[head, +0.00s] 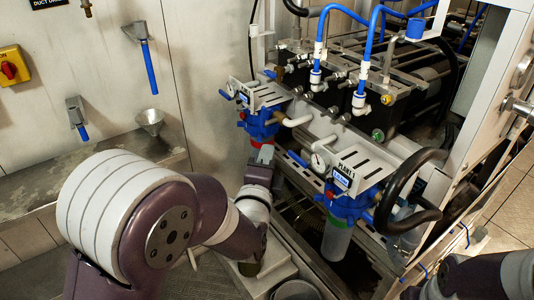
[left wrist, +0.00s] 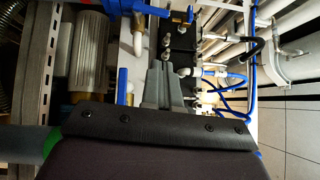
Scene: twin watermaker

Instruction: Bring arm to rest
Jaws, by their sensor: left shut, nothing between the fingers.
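My left arm comes in from the lower left of the head view and reaches to the middle. My left gripper (head: 263,153) is at the watermaker's front left, just below the left blue filter head (head: 258,124); I cannot tell whether it touches. In the left wrist view its grey fingers (left wrist: 165,75) are together with nothing between them. Part of my right arm shows at the lower right of the head view; its gripper is out of the picture.
The right filter (head: 338,238) hangs under a blue head, with a black hose (head: 412,190) beside it. Tiled floor (head: 490,245) is open at right.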

